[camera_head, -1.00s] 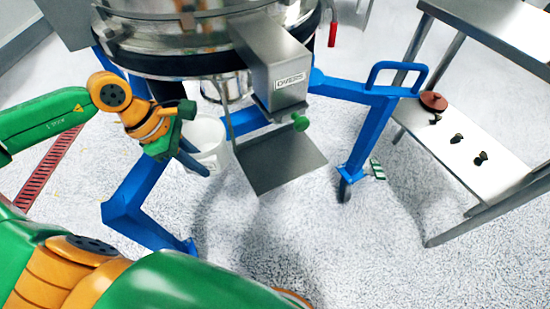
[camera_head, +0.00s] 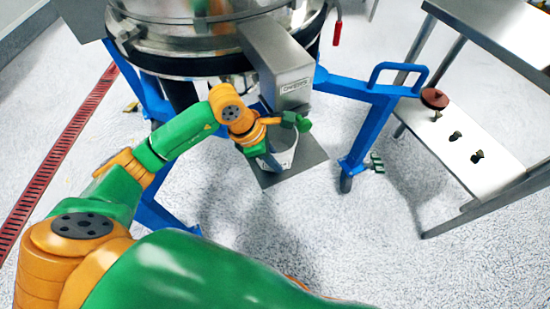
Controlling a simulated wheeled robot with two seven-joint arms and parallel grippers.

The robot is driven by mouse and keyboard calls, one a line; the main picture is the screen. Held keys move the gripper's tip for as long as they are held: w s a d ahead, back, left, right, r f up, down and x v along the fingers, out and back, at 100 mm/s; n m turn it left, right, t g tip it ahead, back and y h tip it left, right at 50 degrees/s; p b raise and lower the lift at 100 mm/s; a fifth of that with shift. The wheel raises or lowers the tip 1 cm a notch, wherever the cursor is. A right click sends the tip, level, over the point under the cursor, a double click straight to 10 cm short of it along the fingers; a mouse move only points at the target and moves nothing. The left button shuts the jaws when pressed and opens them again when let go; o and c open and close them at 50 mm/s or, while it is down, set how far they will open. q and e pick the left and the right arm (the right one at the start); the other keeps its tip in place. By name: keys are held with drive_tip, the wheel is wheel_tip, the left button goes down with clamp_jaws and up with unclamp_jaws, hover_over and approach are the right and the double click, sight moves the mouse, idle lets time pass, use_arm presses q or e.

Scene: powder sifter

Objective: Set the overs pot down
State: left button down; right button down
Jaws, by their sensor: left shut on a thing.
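The overs pot (camera_head: 286,152) is a white pot, partly hidden by my left gripper and wrist. My left gripper (camera_head: 268,158) is shut on the pot at its left side. The pot is over the flat grey plate (camera_head: 310,157) beneath the chute marked OVERS (camera_head: 293,87). I cannot tell whether the pot's base touches the plate. My right gripper is not in view.
The round steel sifter (camera_head: 190,40) stands behind on a blue wheeled frame (camera_head: 372,125). A steel table (camera_head: 500,35) with a lower shelf (camera_head: 480,175) carrying small dark knobs is at the right. A red floor grate (camera_head: 55,165) runs at the left.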

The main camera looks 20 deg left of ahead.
use_arm(q)
drive_tip(key=c, duration=0.8)
unclamp_jaws()
drive_tip(key=shift+f, duration=0.1)
drive_tip(key=shift+c, duration=0.2)
drive_tip(key=shift+r, duration=0.35)
drive_tip(key=p+v, duration=0.1)
drive_tip(key=v, duration=1)
drive_tip(key=shift+r, duration=0.3)
drive_tip(key=shift+s+a, duration=0.15)
